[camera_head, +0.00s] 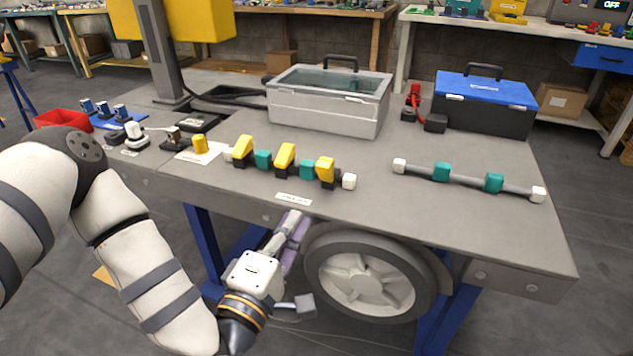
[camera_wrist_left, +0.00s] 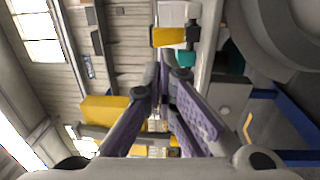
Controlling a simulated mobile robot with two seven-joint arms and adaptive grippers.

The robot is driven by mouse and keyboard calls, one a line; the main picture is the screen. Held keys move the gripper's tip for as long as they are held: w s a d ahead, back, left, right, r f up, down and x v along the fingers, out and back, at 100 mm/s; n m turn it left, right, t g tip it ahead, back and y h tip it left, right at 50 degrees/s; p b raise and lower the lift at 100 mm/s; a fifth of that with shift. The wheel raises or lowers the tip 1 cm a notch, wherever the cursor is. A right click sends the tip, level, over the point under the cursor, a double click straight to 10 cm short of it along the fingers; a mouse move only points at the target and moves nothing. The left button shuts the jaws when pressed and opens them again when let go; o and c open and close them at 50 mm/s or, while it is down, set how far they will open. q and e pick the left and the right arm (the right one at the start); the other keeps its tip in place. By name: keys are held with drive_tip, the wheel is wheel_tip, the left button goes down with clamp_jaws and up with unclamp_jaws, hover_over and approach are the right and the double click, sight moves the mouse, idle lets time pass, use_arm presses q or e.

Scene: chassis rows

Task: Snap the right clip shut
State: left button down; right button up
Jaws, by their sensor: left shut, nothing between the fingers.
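A row of three yellow clips with dark bases and teal blocks between them lies along the bench's front. The right clip (camera_head: 325,170) stands upright beside the white end block. The middle clip (camera_head: 285,155) and left clip (camera_head: 244,149) have tilted yellow tops. I cannot tell whether any is fully shut. My left gripper (camera_head: 297,222) is shut and empty, in front of and below the bench edge, apart from the clips. In the left wrist view its purple fingers meet (camera_wrist_left: 166,78); a yellow piece (camera_wrist_left: 168,37) and a teal block (camera_wrist_left: 203,60) show beyond. My right gripper is out of view.
A second rod with teal blocks (camera_head: 467,180) lies to the right. A clear-lidded case (camera_head: 325,115) and a blue-lidded toolbox (camera_head: 484,105) stand behind. A wheel (camera_head: 368,280) sits below the bench front. The bench's front right is clear.

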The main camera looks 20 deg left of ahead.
sight(322, 172)
use_arm(q)
drive_tip(key=w, duration=0.7)
drive_tip(key=w+r, duration=0.1)
drive_tip(key=w, duration=0.3)
drive_tip(key=shift+d, duration=0.2)
